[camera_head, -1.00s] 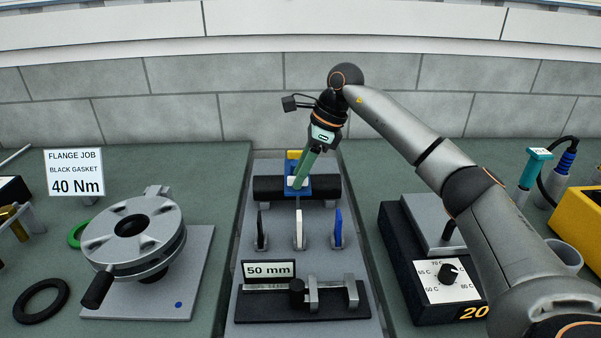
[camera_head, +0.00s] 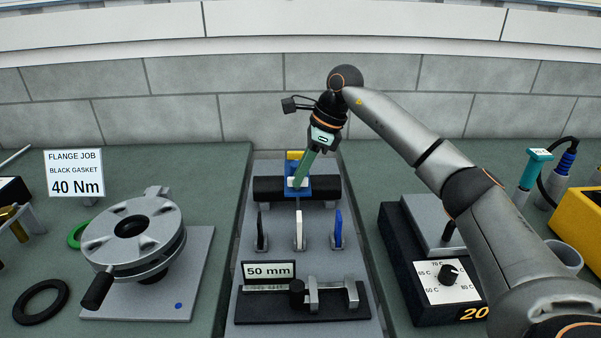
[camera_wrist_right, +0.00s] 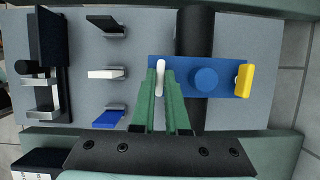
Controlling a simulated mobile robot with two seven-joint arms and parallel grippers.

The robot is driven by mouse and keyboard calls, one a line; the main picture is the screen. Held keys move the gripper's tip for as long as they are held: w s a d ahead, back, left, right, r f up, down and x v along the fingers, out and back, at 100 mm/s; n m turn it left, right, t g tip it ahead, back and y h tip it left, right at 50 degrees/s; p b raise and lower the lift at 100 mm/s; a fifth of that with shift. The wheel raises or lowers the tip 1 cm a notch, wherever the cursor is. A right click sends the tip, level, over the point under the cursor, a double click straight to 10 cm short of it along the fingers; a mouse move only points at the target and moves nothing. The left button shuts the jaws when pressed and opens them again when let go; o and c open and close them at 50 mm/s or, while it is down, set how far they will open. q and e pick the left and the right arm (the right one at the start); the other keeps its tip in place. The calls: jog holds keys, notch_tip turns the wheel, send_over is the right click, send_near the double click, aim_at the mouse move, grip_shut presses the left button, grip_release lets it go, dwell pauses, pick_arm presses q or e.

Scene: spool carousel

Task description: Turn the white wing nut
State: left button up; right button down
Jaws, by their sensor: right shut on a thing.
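The white wing nut (camera_wrist_right: 160,77) sits at one end of a blue plate (camera_wrist_right: 222,90) that lies across a black bar. It also shows in the head view (camera_head: 292,183), partly hidden by my fingers. My right gripper (camera_wrist_right: 161,84) comes down from above, and its green fingers are shut on the white wing nut. The gripper also shows in the head view (camera_head: 300,180). A yellow wing nut (camera_wrist_right: 244,80) stands at the plate's other end, with a round blue knob (camera_wrist_right: 205,79) between them. My left gripper is not in view.
The black bar (camera_head: 328,190) rests on the grey middle board. In front stand black, white (camera_head: 298,230) and blue upright pieces, then a 50 mm gauge (camera_head: 270,270). A flange (camera_head: 133,230) stands left, a dial box (camera_head: 440,280) right.

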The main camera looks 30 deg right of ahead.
jog(key=shift+m, duration=0.3)
jog(key=shift+m+p, duration=0.4)
jog(key=shift+m, duration=0.2)
jog(key=m+t+h, duration=0.1)
jog(key=m, duration=0.1)
jog(key=shift+s+a+m+p, duration=0.1)
jog(key=shift+m+p, duration=0.2)
jog(key=shift+p, duration=0.1)
jog(key=m+h, duration=0.1)
jog(key=m, duration=0.2)
jog(key=shift+a+m+t+p, duration=0.1)
jog(key=shift+m+t+p, duration=0.2)
jog(key=shift+p, duration=0.05)
jog(key=m+h, duration=0.1)
jog(key=m, duration=0.2)
jog(key=shift+a+m+h, duration=0.15)
jog(key=shift+m+h, duration=0.15)
jog(key=shift+h, duration=0.1)
jog(key=m+h, duration=0.1)
jog(key=m, duration=0.3)
jog(key=shift+m+h, duration=0.4)
jog(key=c, duration=0.9)
grip_release()
